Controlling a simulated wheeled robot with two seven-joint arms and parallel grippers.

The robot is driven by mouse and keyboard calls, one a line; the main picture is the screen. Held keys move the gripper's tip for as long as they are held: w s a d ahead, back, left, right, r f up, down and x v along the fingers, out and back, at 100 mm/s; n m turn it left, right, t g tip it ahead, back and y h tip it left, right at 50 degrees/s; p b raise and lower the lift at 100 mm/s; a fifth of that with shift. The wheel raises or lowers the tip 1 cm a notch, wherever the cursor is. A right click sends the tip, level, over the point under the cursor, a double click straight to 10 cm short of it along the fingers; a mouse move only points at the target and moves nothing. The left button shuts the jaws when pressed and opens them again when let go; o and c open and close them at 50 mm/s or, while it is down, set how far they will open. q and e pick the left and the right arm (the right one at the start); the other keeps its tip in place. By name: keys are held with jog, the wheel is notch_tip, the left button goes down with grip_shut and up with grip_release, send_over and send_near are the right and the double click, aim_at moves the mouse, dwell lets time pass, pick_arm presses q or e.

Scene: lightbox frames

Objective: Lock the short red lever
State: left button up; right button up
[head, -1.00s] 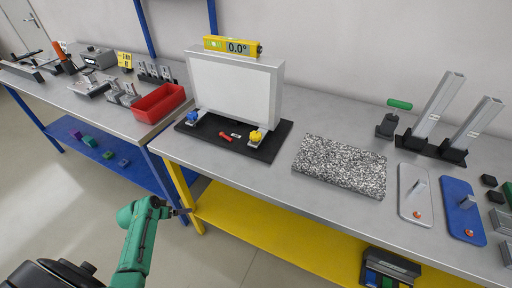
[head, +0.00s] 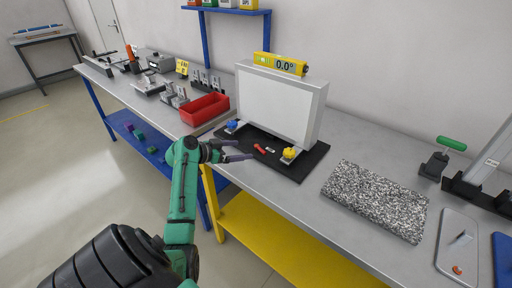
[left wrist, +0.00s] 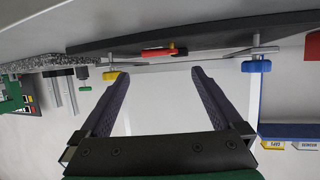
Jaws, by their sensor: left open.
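The short red lever (head: 259,148) lies low on the black base plate (head: 290,168), in front of the white framed panel (head: 274,102). It also shows in the left wrist view (left wrist: 163,50), where the scene appears upside down. A blue knob (head: 232,125) is left of it and a yellow knob (head: 290,153) is right of it. My left gripper (head: 238,150) is open and empty, in front of the plate and left of the lever. In the left wrist view its two fingers (left wrist: 158,72) point toward the lever, with a gap between them. My right gripper is out of view.
A red bin (head: 205,109) stands left of the panel. A speckled stone slab (head: 375,200) lies to the right. A yellow digital level (head: 281,64) sits on top of the panel. Bare grey bench top shows between the plate and the slab.

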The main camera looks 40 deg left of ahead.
aim_at(258, 154)
pick_arm(q)
jog(key=x, duration=0.8)
jog(key=shift+d+p, duration=0.1)
jog(key=shift+p, duration=0.2)
jog(key=c, duration=1.2)
jog(key=n+y+p, duration=0.2)
jog(key=shift+w+d+r+y+p, duration=0.1)
jog(key=shift+w+d+y+p, duration=0.1)
jog(key=shift+d+y+p, duration=0.15)
jog(key=shift+c, duration=0.2)
jog(key=shift+w+n+y, duration=0.1)
jog(key=shift+n+y, duration=0.25)
jog(key=shift+n, duration=0.15)
